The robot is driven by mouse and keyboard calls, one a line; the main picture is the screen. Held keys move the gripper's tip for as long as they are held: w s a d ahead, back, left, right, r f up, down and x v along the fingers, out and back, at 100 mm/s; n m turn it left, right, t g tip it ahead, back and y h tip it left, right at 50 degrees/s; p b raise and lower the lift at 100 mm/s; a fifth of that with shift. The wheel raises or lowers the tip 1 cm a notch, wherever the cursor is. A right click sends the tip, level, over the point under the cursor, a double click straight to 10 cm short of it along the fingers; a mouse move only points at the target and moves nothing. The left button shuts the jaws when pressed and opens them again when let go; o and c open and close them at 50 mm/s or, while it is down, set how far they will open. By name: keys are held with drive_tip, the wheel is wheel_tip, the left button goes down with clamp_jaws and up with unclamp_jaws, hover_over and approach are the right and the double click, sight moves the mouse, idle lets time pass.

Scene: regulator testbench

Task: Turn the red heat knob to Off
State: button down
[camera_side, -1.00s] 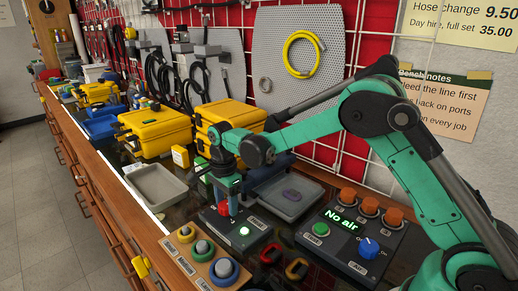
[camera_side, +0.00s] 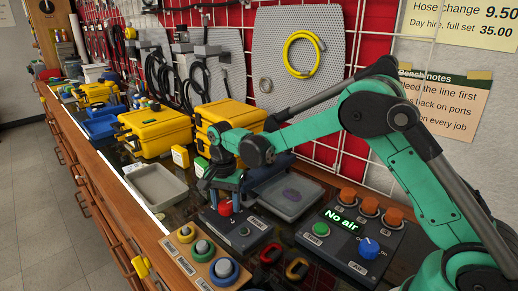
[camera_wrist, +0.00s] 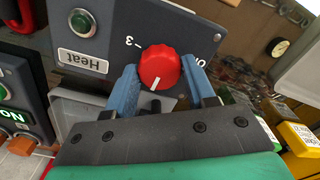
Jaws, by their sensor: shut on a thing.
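The red heat knob (camera_side: 225,208) sits on the dark box labelled Heat (camera_side: 252,217). In the wrist view the red knob (camera_wrist: 158,66) is between the two blue fingers of my gripper (camera_wrist: 160,78), which are shut on its sides. Its white pointer line faces down the picture, towards my wrist. A 3 mark shows at its upper left. Part of another label, starting with O, shows beside the right finger. The box's green lamp (camera_wrist: 83,21) looks dark. In the side view my gripper (camera_side: 228,196) is low over the box.
A box reading "No air" (camera_side: 349,232) with a blue knob (camera_side: 369,247) stands to the right. Grey trays (camera_side: 157,186) and yellow cases (camera_side: 157,129) stand behind and to the left.

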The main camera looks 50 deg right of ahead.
sight(226, 204)
drive_tip(key=n, duration=0.5)
drive_tip(key=shift+n, duration=0.3)
drive_tip(key=n, duration=0.5)
drive_tip(key=shift+a, duration=0.1)
drive_tip(key=n, duration=1)
drive_tip(key=shift+n, duration=0.7)
drive_tip(key=shift+c, duration=1.4)
unclamp_jaws()
drive_tip(key=shift+r, duration=2.8)
